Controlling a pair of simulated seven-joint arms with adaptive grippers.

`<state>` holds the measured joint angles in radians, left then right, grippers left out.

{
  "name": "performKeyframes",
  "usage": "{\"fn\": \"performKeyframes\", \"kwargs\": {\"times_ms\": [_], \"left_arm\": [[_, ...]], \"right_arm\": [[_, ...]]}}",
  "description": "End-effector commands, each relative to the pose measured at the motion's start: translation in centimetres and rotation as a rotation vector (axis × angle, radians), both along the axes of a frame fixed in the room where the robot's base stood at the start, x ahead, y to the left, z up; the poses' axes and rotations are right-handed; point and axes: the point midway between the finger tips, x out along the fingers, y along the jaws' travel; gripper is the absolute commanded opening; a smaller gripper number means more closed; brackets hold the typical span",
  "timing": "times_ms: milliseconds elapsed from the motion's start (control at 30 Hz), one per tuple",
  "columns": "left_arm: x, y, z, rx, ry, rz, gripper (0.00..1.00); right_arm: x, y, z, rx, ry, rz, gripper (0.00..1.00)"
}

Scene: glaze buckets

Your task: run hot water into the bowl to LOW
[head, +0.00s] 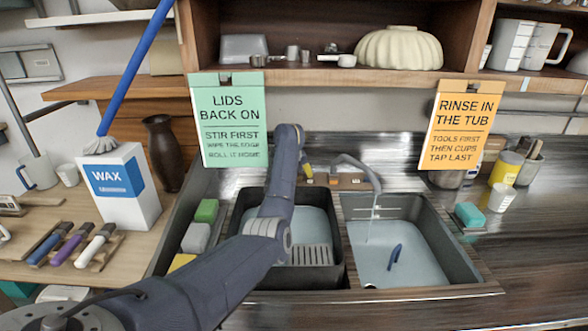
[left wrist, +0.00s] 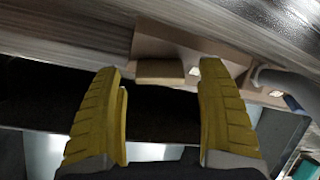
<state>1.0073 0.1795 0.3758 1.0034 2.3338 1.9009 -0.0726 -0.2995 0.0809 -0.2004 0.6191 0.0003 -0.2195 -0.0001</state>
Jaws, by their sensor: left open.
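My left gripper (head: 307,172) is at the back edge of the sink, beside the tap panel. In the left wrist view its yellow fingers (left wrist: 165,115) are open and empty. Beyond their tips is a tan block (left wrist: 160,72) on a light panel (left wrist: 205,48); the gap shows no contact. The grey tap (head: 362,167) arches over the right sink bowl (head: 447,232), and a thin stream (head: 368,226) falls into it. Pale water (head: 410,265) stands there with a dark blue curved thing (head: 395,257). Level marks cannot be read. My right gripper is not in view.
The dark left basin (head: 335,275) holds water and a ribbed rack, partly behind my arm. Green and grey sponges (head: 206,211) lie left of it. Two hanging signs, green (head: 228,120) and orange (head: 460,125), flank the tap. A wax box (head: 125,190) stands at left.

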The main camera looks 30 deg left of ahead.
Motion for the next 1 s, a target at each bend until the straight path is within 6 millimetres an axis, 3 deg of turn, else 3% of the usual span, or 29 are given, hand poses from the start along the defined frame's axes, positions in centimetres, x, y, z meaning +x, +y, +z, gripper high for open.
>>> {"fn": "performKeyframes", "kwargs": {"times_ms": [500, 700, 1000], "left_arm": [[-3.2, -1.2, 7.3, -0.002, -0.002, 0.001, 0.74], [-3.8, -1.4, 8.7, 0.000, 0.000, 0.000, 0.74], [-4.1, -1.5, 9.2, -0.002, 0.000, 0.000, 0.74]], "right_arm": [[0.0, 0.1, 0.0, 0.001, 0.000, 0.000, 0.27], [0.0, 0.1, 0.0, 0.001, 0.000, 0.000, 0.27], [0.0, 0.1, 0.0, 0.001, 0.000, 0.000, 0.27]]}}
